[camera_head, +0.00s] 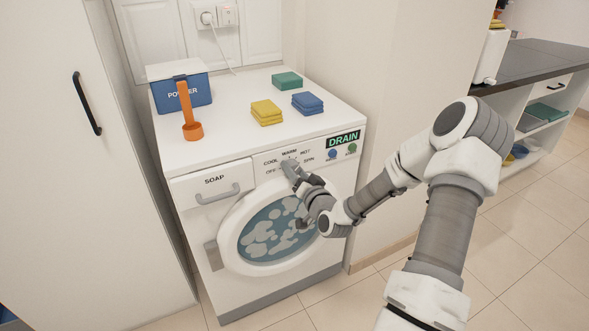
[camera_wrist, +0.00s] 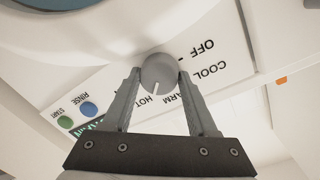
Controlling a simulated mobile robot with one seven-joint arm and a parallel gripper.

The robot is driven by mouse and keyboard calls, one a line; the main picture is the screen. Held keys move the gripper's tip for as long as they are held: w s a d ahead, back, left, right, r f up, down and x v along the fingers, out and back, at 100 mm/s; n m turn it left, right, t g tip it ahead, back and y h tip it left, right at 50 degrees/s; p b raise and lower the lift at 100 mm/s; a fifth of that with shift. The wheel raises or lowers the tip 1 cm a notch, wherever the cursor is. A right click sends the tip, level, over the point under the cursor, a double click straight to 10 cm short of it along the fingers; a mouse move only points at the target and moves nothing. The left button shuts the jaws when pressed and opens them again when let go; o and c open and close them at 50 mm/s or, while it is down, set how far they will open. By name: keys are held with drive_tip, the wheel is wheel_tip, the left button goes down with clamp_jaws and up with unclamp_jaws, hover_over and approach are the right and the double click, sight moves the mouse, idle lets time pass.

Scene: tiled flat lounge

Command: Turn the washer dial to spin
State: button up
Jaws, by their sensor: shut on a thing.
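The washer (camera_head: 190,155) is a white front loader with a display (camera_head: 343,140) reading DRAIN. Its round grey dial (camera_wrist: 158,70) shows in the wrist view, between my fingertips. A white pointer line on the dial points down in that view, toward the WARM and HOT labels. My gripper (camera_wrist: 159,76) is shut on the dial, one finger on each side.
Blue RINSE (camera_head: 332,154) and green START (camera_head: 351,149) buttons sit right of the dial. The round door (camera_head: 228,240) is below, the SOAP drawer (camera_head: 214,182) left. A powder box (camera_head: 160,92), orange scoop (camera_head: 192,131) and folded cloths (camera_head: 266,113) are on top.

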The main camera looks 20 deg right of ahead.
drive_tip(key=m+p, duration=0.1)
drive_tip(key=m, duration=0.3)
drive_tip(key=shift+d+y, duration=0.15)
drive_tip(key=shift+y, duration=0.15)
drive_tip(key=m+p, duration=0.1)
drive_tip(key=m, duration=0.3)
drive_tip(key=shift+y+p, duration=0.3)
drive_tip(key=shift+f, duration=0.1)
drive_tip(key=o, duration=1.4)
drive_tip(key=shift+c, duration=0.2)
